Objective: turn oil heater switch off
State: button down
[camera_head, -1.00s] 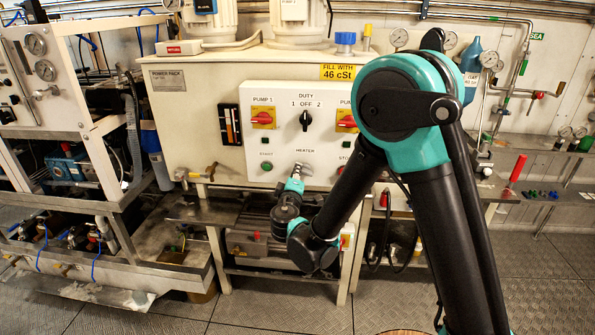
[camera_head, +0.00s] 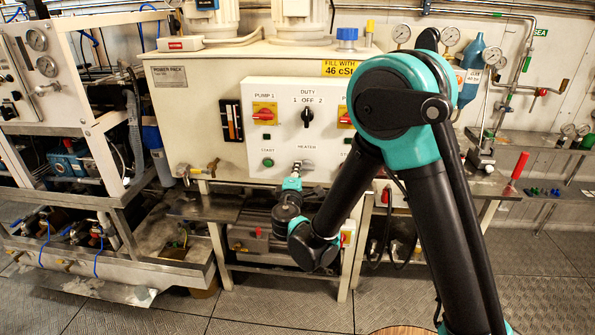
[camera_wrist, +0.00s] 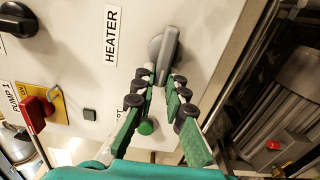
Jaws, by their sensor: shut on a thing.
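The oil heater switch is a grey rotary knob (camera_wrist: 164,50) on a dark round base, beside the HEATER label (camera_wrist: 111,36) in the wrist view. Its handle lies roughly parallel to the label's lettering. In the head view the knob (camera_head: 308,165) sits below the label on the white control panel (camera_head: 284,97). My gripper (camera_wrist: 161,79) has its green-padded fingers on either side of the handle's near end and is shut on it. In the head view my gripper (camera_head: 296,169) reaches up to the knob from below; the exact contact is small there.
The DUTY switch (camera_head: 307,118) and the red PUMP 1 switch (camera_head: 264,114) are above on the same panel. A green START button (camera_head: 268,162) is left of the knob. A metal bench (camera_head: 205,208) and pipework are below. A frame with gauges (camera_head: 70,65) stands left.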

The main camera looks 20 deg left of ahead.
jog(key=c, duration=1.6)
grip_release()
jog(key=shift+o, duration=0.2)
jog(key=v, duration=1.2)
